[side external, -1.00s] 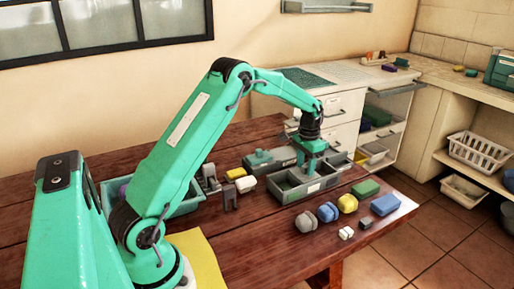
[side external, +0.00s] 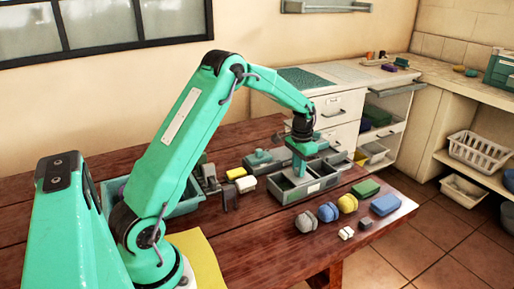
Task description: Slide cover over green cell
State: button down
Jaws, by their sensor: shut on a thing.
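A grey open tray (side external: 322,186) with divided cells stands on the wooden table, with a pale label on its front wall. My gripper (side external: 300,172) points down at the middle of the tray and is shut on what looks like the cover's grip. The cover itself is mostly hidden behind the fingers and hard to tell from the grey tray. I cannot make out which cell is the green one. A grey-green flat piece with a knob (side external: 262,158) lies just behind and left of the tray.
Blue, yellow and grey rounded pieces (side external: 328,212), a green block (side external: 366,188) and a blue block (side external: 386,204) lie in front and right of the tray. White and yellow blocks (side external: 246,184) and a teal bin (side external: 185,200) stand left.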

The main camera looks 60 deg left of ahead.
aim_at(284, 171)
jog(key=shift+s, duration=2.8)
jog(key=c, duration=1.3)
grip_release()
jog(key=shift+w+r, duration=0.1)
notch_tip(284, 171, up, 8)
jog(key=shift+f, duration=0.15)
